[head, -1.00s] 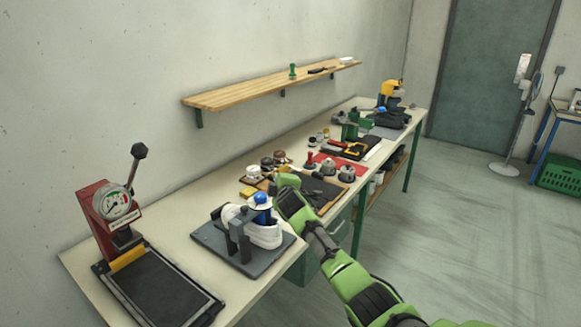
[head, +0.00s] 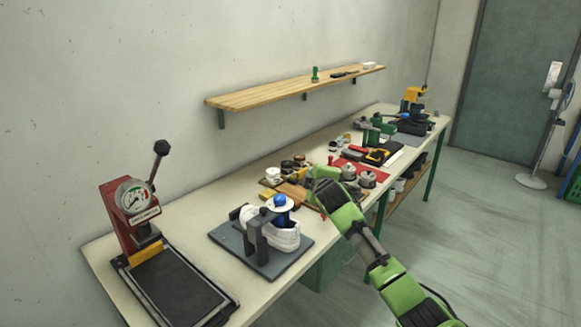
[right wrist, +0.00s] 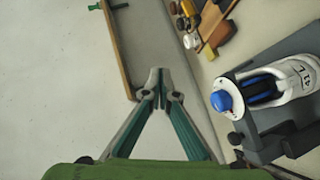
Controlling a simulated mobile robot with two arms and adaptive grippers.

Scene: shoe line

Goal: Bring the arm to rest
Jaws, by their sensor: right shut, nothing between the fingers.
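My right arm comes in from the lower right in the head view, with its green wrist (head: 325,180) over the bench beyond the shoe fixture. The fingers are hard to make out there. In the right wrist view, my right gripper (right wrist: 157,88) is shut with its fingertips together and nothing between them. A white shoe (head: 287,236) sits on a dark fixture plate (head: 226,239) with a blue-knobbed clamp on it. The shoe also shows at the right of the right wrist view (right wrist: 300,78), apart from the fingers. My left gripper is not in view.
A red press with a gauge (head: 131,197) stands at the bench's near left end. A wooden shelf (head: 290,88) runs along the wall above. Tins, tools and a red mat (head: 372,180) crowd the bench (head: 190,220) farther back. The floor (head: 480,240) at right is open.

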